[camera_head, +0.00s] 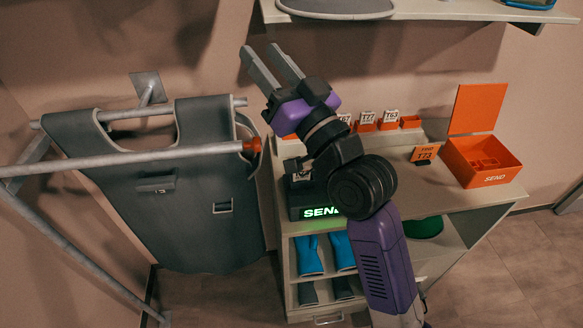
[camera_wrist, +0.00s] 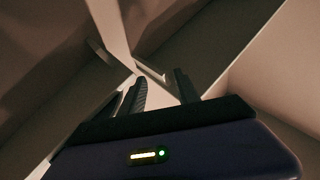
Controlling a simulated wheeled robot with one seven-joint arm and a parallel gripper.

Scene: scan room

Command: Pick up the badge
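My gripper (camera_head: 272,65) is raised above the counter at upper middle, its two fingers apart and nothing between them. The fingers also show apart and empty in the wrist view (camera_wrist: 160,88). Several badge-like tags are in view and I cannot tell which one the task means. White tags marked T67 (camera_head: 344,118), T77 (camera_head: 367,117) and T63 (camera_head: 391,115) stand in orange holders at the counter's back. An orange card marked T73 (camera_head: 425,153) stands on the counter nearer the front right. My gripper is apart from all of them, to their upper left.
An open orange SEND box (camera_head: 482,168) stands at the counter's right. An empty-looking orange holder (camera_head: 410,122) ends the tag row. A dark box with green lit SEND (camera_head: 321,212) is at left. A grey apron (camera_head: 150,190) hangs on a metal rack. A shelf (camera_head: 470,10) is overhead.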

